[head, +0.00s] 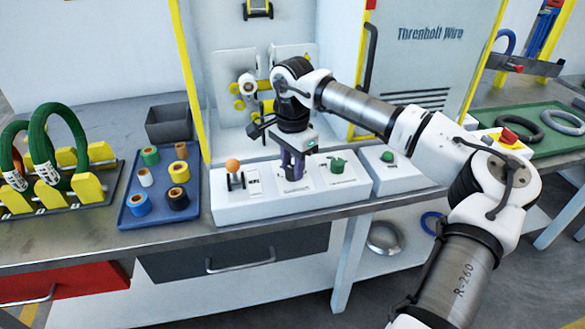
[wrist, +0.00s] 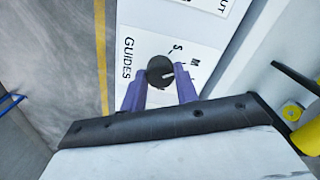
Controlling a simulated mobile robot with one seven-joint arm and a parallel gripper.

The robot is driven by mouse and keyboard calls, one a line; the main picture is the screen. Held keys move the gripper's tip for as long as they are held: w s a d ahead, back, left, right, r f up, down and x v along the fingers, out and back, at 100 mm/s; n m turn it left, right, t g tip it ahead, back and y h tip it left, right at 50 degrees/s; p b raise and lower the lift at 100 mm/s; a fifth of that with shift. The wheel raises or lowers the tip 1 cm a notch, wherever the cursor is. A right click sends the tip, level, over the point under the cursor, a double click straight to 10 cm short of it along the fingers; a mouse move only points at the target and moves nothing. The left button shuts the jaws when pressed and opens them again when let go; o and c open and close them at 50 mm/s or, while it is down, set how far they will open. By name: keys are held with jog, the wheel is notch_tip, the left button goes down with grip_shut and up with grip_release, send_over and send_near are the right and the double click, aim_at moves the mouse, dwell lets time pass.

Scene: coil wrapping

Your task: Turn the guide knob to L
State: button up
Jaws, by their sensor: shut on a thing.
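The guide knob (wrist: 160,71) is a dark round knob on a white plate marked GUIDES, in the wrist view. The letters S and M show beside it; an L is not visible. A pale pointer mark on the knob points roughly toward the M. My gripper (wrist: 160,88) has its purple fingers shut on the knob, one on each side. In the head view my gripper (head: 293,172) reaches down onto the middle of the white control panel (head: 290,209), and its fingers hide the knob there.
On the panel, a lever with an orange ball (head: 232,166) stands left of my gripper and a green knob (head: 337,165) stands right. A blue tray (head: 130,217) of tape rolls lies further left. A green button (head: 387,157) sits on a separate box at right.

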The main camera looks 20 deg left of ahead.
aim_at(292, 169)
jog(key=m+b, duration=0.1)
jog(key=m, duration=0.3)
jog(key=shift+w+m, duration=0.1)
jog(key=shift+m, duration=0.2)
jog(key=shift+m+b, duration=0.65)
jog(key=shift+m, duration=1.95)
jog(key=o, duration=1)
jog(key=shift+r, duration=0.1)
notch_tip(292, 169, up, 14)
jog(key=shift+f, duration=0.15)
